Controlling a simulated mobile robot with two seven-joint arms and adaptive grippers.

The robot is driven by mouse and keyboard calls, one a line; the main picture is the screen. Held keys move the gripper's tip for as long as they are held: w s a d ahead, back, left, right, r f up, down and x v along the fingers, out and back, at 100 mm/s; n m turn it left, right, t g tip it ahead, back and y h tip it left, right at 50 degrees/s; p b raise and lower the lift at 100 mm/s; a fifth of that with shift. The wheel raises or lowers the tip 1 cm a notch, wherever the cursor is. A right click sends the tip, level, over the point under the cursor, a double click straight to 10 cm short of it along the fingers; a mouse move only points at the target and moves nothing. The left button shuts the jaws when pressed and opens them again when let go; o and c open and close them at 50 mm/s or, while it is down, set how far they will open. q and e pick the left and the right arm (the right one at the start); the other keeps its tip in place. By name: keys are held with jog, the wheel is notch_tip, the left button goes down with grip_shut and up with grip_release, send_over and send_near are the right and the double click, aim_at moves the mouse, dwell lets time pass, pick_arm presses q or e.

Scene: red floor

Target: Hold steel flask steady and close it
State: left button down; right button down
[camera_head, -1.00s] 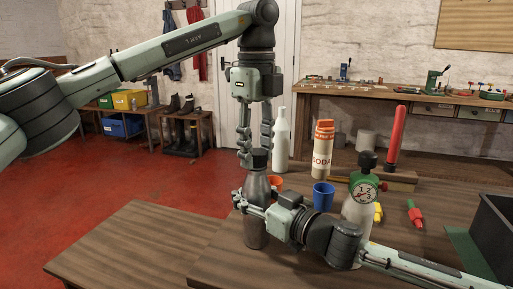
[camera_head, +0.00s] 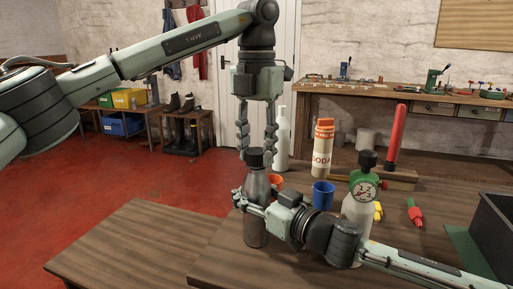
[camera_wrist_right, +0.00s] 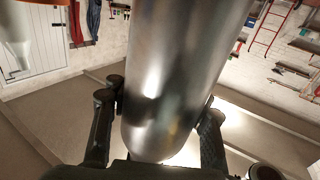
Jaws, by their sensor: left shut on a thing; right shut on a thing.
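The steel flask (camera_head: 256,230) stands upright at the table's left part in the head view, with a black cap (camera_head: 255,160) on its top. My left gripper (camera_head: 256,152) points straight down from above and is shut on the cap, one finger on each side. My right gripper (camera_head: 254,203) comes in from the right, low down, and is shut on the flask's body. The right wrist view shows the shiny flask (camera_wrist_right: 175,70) large between the two dark fingers of that gripper. Whether the cap is fully seated cannot be told.
A bottle with a gauge (camera_head: 363,188) stands near my right arm. A dark crate (camera_head: 495,232) is at the right. The front-left tabletop (camera_head: 135,245) is clear.

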pick_arm(q)
jog(key=m, duration=1.7)
jog(key=shift+m, duration=0.3)
jog(key=c, duration=1)
grip_release()
notch_tip(320, 180, up, 12)
